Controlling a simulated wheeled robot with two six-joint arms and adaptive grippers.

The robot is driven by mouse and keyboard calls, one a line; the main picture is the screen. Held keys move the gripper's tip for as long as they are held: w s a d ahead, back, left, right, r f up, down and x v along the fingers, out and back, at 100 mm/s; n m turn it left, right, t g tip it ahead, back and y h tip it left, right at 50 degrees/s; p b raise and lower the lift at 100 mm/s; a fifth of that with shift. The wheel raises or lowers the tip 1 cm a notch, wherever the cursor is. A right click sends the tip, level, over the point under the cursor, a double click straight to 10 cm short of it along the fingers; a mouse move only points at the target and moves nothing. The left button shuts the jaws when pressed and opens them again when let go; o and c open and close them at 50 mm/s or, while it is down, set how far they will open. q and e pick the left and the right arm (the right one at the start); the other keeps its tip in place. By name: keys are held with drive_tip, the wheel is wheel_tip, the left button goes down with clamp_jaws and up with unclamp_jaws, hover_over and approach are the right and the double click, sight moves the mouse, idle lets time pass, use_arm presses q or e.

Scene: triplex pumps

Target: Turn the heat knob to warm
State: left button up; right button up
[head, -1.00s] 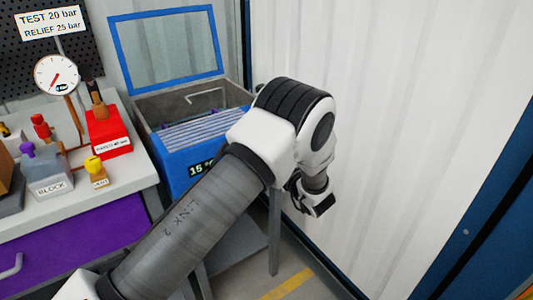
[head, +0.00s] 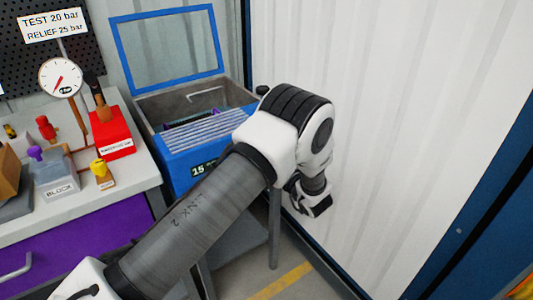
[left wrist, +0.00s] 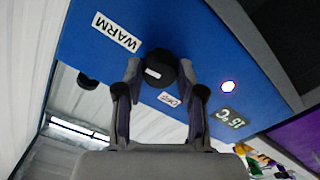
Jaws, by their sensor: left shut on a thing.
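The heat knob (left wrist: 162,66) is a round black knob with a white mark, on the blue front panel (left wrist: 215,55) of a box. In the left wrist view my left gripper (left wrist: 160,72) is shut on the knob, one finger at each side. The WARM label (left wrist: 116,31) is up and left of the knob. A smaller label (left wrist: 168,99), hard to read, is just below it. The white mark sits on the knob's lower left in the picture. In the head view my arm hides the knob and the fingertips. My right gripper is not in view.
The blue box has an open lid (head: 167,42) and a 15 °C display (head: 203,168). A bench (head: 130,178) on the left carries a gauge (head: 60,77), a red block (head: 112,138) and other parts. A white corrugated wall (head: 410,120) stands at the right.

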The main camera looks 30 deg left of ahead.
use_arm(q)
drive_tip(key=shift+r+m, duration=0.1)
drive_tip(key=shift+m, duration=0.5)
drive_tip(key=o, duration=1.1)
drive_tip(key=shift+o, duration=0.2)
drive_tip(key=v, duration=0.7)
drive_tip(key=shift+d, duration=0.2)
drive_tip(key=shift+p, duration=0.3)
